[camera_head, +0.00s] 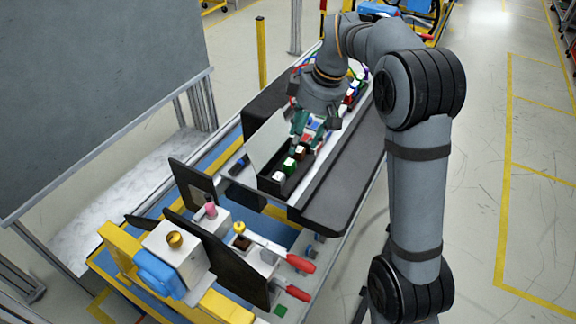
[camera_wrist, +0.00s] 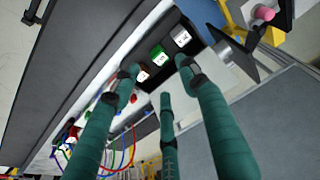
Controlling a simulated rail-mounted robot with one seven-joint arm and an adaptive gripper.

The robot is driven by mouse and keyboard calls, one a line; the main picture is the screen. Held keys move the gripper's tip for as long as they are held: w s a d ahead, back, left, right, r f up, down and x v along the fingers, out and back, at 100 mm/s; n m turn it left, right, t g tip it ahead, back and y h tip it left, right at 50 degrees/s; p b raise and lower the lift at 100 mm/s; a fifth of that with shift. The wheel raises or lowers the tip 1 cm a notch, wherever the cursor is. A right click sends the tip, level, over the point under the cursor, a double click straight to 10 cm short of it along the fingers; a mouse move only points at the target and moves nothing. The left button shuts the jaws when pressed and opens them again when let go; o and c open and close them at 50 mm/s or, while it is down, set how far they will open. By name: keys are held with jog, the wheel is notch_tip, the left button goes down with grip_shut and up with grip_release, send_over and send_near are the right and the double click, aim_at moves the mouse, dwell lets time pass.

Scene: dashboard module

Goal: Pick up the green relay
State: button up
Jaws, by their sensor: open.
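The green relay (camera_head: 289,166) sits in a black tray (camera_head: 268,186), between a white relay (camera_head: 279,177) and a brown relay (camera_head: 300,153). In the wrist view the green relay (camera_wrist: 159,55) shows a pale top, with the white relay (camera_wrist: 182,37) and brown relay (camera_wrist: 143,73) on either side. My gripper (camera_head: 306,132) points down over the tray, nearer the brown end than the green relay. In the wrist view my gripper's green fingers (camera_wrist: 158,78) are spread and hold nothing.
A grey panel (camera_head: 268,142) stands along the tray's left side. Coloured wires (camera_wrist: 115,150) and connectors lie beyond my gripper. A fixture with red-handled levers (camera_head: 301,264) and a dark upright plate (camera_head: 228,258) stands nearer the camera. Bare dark surface (camera_head: 335,190) lies right of the tray.

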aim_at(289, 162)
jog(key=shift+w+p+x, duration=0.1)
jog(key=shift+p+x, duration=0.5)
jog(key=shift+x, duration=2)
jog(key=shift+w+p+x, duration=0.15)
jog(key=shift+p+x, duration=0.4)
jog(key=shift+x, duration=2.05)
jog(key=shift+a, duration=0.1)
jog(key=shift+c, duration=0.7)
jog(key=c, duration=0.5)
jog(key=shift+c, duration=1.2)
jog(key=shift+a+r, duration=0.1)
jog(key=shift+c, duration=0.6)
